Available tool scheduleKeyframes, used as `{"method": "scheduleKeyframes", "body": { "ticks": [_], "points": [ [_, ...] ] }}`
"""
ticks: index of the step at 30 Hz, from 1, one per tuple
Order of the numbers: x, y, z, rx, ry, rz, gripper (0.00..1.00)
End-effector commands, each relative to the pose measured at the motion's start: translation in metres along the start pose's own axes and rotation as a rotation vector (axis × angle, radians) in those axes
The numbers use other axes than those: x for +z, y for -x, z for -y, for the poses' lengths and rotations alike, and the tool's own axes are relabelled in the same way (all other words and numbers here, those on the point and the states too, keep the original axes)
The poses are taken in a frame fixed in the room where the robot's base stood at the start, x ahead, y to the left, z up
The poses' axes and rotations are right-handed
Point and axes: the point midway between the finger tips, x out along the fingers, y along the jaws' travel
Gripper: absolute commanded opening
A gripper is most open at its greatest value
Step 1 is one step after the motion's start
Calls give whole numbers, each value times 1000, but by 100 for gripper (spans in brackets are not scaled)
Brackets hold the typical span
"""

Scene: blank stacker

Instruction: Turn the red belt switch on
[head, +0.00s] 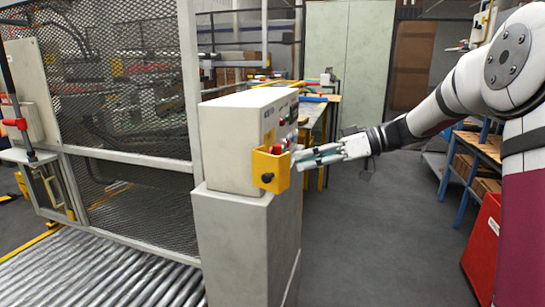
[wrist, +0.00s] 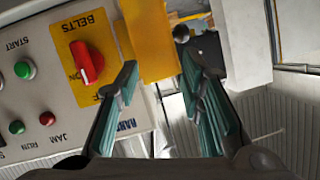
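The red belt switch (wrist: 88,63) is a rotary knob on a yellow plate marked BELTS in the wrist view. Its white mark points down in the picture; I cannot tell whether that reads ON or OFF. In the head view the panel face is seen nearly edge-on and I cannot pick the switch out. My gripper (wrist: 160,64) is open and empty, with teal finger pads. Its left finger is right of the switch, apart from it in the picture. In the head view my gripper (head: 298,158) is just right of the control box (head: 232,140).
A yellow housing (head: 270,170) juts from the box front near my gripper; it also shows in the wrist view (wrist: 152,40). Green (wrist: 17,127) and red (wrist: 47,118) buttons sit left of my fingers. A mesh guard (head: 125,90) and roller conveyor (head: 100,275) are left.

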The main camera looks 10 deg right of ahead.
Motion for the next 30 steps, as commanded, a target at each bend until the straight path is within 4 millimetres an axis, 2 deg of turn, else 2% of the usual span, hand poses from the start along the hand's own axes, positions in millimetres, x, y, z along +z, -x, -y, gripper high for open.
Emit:
{"method": "scheduleKeyframes", "body": {
  "ticks": [1,3,6,9,13,17,30],
  "points": [
    [6,8,-26,9,36,-70,35],
    [6,20,-51,27,103,-161,35],
    [8,38,-79,59,183,-264,35],
    [9,50,-95,85,237,-328,35],
    [8,54,-102,99,265,-358,35],
    [3,43,-102,98,267,-358,35],
    [-26,-35,-105,96,266,-355,35]
  ]
}}
